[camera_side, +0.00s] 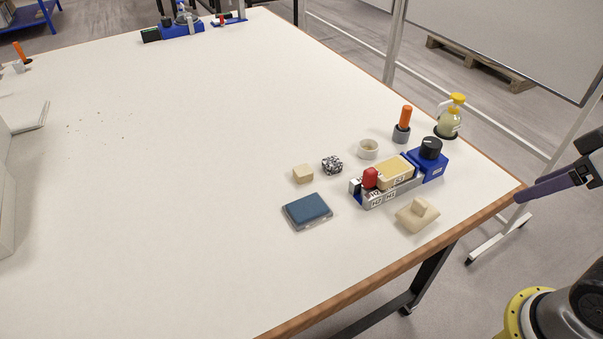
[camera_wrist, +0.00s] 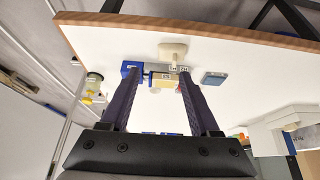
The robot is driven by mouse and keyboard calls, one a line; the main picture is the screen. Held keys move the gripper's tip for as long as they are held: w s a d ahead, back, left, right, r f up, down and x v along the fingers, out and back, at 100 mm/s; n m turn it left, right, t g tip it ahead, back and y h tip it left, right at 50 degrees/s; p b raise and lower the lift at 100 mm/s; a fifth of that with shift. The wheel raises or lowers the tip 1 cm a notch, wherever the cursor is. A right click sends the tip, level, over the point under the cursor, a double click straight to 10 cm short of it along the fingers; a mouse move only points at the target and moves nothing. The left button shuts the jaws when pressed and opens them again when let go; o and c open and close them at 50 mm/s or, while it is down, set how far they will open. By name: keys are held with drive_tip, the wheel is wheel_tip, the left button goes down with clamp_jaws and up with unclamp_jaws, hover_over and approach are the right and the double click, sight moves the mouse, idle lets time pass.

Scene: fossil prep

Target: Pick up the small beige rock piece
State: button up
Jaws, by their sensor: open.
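The small beige rock piece (camera_side: 303,174) lies on the white table, left of a black-and-white speckled rock (camera_side: 332,166) and behind a blue pad. I cannot make it out in the wrist view. A larger beige piece with a raised knob (camera_side: 417,214) lies nearer the table's front right edge; it also shows in the wrist view (camera_wrist: 173,52). My gripper (camera_wrist: 161,74) is open and empty, its two dark purple fingers apart. In the side view my gripper (camera_side: 520,196) shows at the right edge, by the table corner, well away from the small piece.
A grey rack (camera_side: 378,200) holding a beige block and a red item stands beside a blue box with a black knob (camera_side: 428,163). A blue pad (camera_side: 308,209), white ring (camera_side: 368,149), orange-handled tool (camera_side: 404,122) and yellow-topped bottle (camera_side: 450,117) stand around. The table's left middle is mostly clear.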

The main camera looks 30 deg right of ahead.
drive_tip(key=o, duration=0.4)
drive_tip(key=shift+c, duration=0.2)
